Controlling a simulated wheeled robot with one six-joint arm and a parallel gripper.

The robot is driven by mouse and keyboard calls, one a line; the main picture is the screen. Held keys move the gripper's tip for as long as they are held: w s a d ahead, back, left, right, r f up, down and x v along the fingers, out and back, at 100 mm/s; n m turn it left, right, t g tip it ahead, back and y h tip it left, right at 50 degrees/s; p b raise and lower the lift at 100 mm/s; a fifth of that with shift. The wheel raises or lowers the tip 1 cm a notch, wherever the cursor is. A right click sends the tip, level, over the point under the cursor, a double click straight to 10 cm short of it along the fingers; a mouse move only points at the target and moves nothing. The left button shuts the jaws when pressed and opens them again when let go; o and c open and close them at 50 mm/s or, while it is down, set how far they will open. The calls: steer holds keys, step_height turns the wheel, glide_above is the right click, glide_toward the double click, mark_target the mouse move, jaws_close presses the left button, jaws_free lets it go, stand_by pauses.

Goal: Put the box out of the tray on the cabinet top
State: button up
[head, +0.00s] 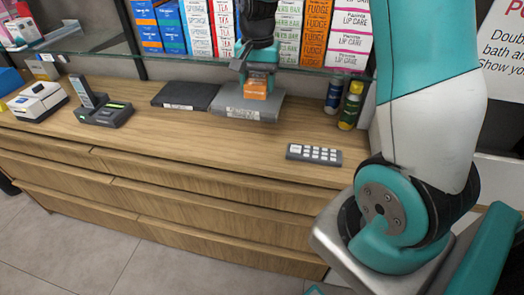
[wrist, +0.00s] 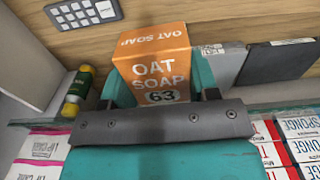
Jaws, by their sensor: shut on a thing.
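An orange box labelled "OAT SOAP" (wrist: 160,62) is in my gripper (wrist: 158,98), seen close up in the wrist view. In the head view the box (head: 256,88) shows small and orange below my gripper (head: 257,78), over the grey tray (head: 248,110). The jaws are shut on the box's sides. The tray also shows beside the box in the wrist view (wrist: 228,64). I cannot tell whether the box's underside touches the tray. The wooden cabinet top (head: 215,135) has bare surface in front of the tray.
A dark flat tray-like thing (head: 187,94) lies left of the grey tray. A keypad (head: 314,153) lies at the right, with two bottles (head: 349,105) behind it. A card terminal (head: 102,108) and a white device (head: 38,101) stand at left. A stocked glass shelf (head: 185,55) overhangs the back.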

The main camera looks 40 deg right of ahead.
mark_target(260, 148)
steer(key=shift+s+d+f, duration=0.1)
steer(key=shift+d+f, duration=0.05)
steer(key=shift+f, duration=0.05)
step_height(260, 148, down, 19)
steer(key=p, duration=0.2)
steer(key=shift+r+p, duration=0.1)
steer(key=shift+p, duration=0.25)
steer(key=o, duration=0.9)
